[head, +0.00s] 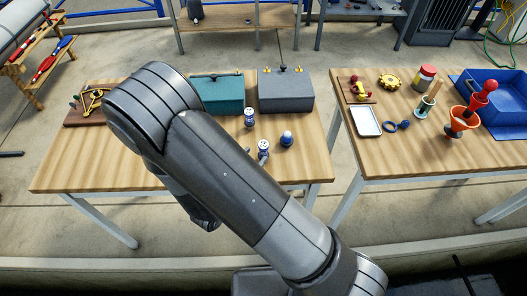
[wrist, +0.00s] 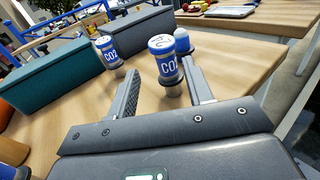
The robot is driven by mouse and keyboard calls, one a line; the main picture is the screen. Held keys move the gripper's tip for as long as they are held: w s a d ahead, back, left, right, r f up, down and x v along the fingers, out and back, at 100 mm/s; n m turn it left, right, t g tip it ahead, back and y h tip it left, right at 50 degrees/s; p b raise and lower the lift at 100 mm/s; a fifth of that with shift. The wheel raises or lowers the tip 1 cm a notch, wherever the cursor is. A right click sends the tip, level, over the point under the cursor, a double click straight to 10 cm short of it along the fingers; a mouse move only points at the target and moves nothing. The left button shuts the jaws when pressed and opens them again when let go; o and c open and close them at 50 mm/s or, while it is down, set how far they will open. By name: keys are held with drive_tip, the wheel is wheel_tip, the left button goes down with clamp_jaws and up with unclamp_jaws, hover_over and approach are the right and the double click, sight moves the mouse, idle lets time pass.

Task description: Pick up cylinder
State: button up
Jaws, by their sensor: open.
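A small white-and-blue cylinder marked CO2 (wrist: 163,61) stands upright on the wooden table, just ahead of my gripper (wrist: 162,68) in the wrist view. The gripper is open, its two fingers to either side of the cylinder's line; whether the tips reach around it, I cannot tell. A second CO2 cylinder (wrist: 108,52) stands to the left, outside the fingers. In the head view the nearer cylinder (head: 263,146) shows just right of my arm, and the other (head: 249,116) stands behind it. My gripper is mostly hidden by my arm there.
A blue-capped round item (head: 287,138) stands close to the right of the nearer cylinder. A teal box (head: 218,95) and a grey box (head: 286,92) stand behind. A second table (head: 385,158) on the right holds a blue bin (head: 505,118). The table's front right is clear.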

sight(261, 151)
drive_tip(key=x, duration=0.5)
drive_tip(key=shift+s+d, duration=0.15)
drive_tip(key=shift+d, duration=0.2)
drive_tip(key=shift+c, duration=0.4)
clamp_jaws()
drive_tip(key=shift+r, duration=0.15)
drive_tip(key=shift+r, duration=4.85)
